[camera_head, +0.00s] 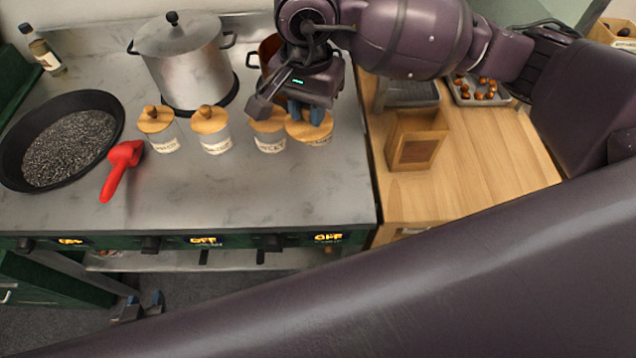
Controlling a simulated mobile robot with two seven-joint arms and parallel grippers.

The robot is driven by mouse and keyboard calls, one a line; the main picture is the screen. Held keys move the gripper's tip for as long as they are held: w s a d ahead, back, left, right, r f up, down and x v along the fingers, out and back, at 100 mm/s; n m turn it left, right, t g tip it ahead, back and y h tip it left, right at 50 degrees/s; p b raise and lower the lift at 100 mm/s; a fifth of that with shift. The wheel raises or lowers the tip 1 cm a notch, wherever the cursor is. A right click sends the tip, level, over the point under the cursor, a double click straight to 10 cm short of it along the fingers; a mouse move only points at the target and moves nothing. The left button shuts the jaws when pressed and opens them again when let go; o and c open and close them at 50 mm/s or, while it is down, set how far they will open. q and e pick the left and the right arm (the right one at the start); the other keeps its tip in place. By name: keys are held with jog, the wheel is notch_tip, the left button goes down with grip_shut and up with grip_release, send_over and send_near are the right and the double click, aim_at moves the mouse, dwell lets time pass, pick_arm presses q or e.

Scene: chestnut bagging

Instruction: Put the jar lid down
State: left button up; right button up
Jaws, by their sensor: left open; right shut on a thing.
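Several glass jars stand in a row on the grey counter. The left jar's wooden lid (156,119), the second lid (209,120) and the third lid (268,124) are on their jars. The rightmost wooden jar lid (308,131) is in my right gripper (305,112), whose blue fingertips are shut on its top. A labelled jar shows just below this lid; I cannot tell whether they touch. My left gripper (142,308) is low at the lower left, in front of the counter, open and empty.
A black pan (105,101) of dark grains, a red scoop (121,170), a steel pot (186,66) and a copper pot (266,53) share the counter. A wooden box (416,140) and a chestnut tray (463,98) stand right. The counter before the jars is clear.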

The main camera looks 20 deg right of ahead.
jog(key=shift+s+d+r+n, duration=0.1)
jog(key=shift+s+r+n, duration=0.2)
jog(key=shift+s+r, duration=0.3)
jog(key=shift+s+d+r, duration=0.15)
jog(key=shift+d+r, duration=0.05)
jog(key=shift+r, duration=0.15)
jog(key=shift+s+d+f, duration=0.1)
jog(key=shift+d+f, duration=0.05)
jog(key=shift+d, duration=0.1)
send_over(319, 188)
notch_tip(319, 188, down, 14)
jog(key=shift+s+f, duration=0.1)
jog(key=shift+f, duration=2.8)
pick_arm(q)
jog(key=shift+w+r, duration=0.25)
jog(key=shift+r, duration=0.05)
jog(key=shift+f, duration=0.1)
pick_arm(e)
jog(key=shift+f, duration=0.1)
